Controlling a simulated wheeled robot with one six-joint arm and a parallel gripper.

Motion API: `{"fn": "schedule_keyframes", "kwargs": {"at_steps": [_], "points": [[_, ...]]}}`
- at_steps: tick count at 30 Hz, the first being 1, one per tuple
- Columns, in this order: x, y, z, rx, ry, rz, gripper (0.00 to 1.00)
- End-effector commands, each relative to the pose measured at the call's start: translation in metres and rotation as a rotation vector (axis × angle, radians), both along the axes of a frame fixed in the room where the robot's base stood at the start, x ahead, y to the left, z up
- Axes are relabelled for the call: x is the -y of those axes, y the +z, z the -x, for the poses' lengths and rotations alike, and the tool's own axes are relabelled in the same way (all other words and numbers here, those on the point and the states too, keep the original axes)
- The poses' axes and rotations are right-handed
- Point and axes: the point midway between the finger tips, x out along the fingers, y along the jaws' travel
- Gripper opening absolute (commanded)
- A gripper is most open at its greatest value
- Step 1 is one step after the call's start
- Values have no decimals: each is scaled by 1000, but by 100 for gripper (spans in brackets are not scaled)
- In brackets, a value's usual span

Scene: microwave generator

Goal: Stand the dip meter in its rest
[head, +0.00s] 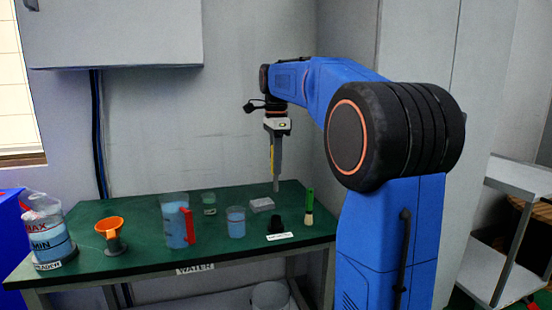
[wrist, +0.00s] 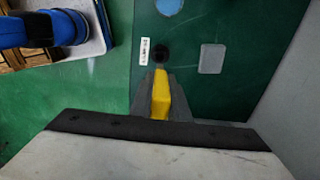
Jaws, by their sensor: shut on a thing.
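The dip meter (wrist: 160,98) shows as a yellow body between the grey fingers in the wrist view. My gripper (wrist: 160,80) is shut on it. In the head view my gripper (head: 278,150) points down above the table, with a yellow strip of the meter (head: 272,160) showing beside the fingers. The lower end of the held assembly hangs clear of the tabletop. A small black holder (head: 276,225), which looks like the rest, stands by a white label near the table's front right. Its dark round top (wrist: 160,54) lies just beyond the fingertips in the wrist view.
On the green table (head: 140,262) are a blue-filled beaker (head: 235,222), a red-handled jug (head: 176,222), an orange funnel (head: 109,230) and a marked tank (head: 50,240). A grey block (head: 261,204) and a green-handled brush (head: 309,205) flank the holder. A wall is at right.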

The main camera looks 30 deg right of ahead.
Motion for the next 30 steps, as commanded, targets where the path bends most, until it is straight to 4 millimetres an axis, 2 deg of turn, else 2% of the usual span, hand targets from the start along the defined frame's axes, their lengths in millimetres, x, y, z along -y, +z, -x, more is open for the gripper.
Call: {"fn": "schedule_keyframes", "kwargs": {"at_steps": [12, 30], "points": [[0, -26, 0, 0, 0, 0, 0], [0, -30, 0, 1, 0, 0, 0]]}}
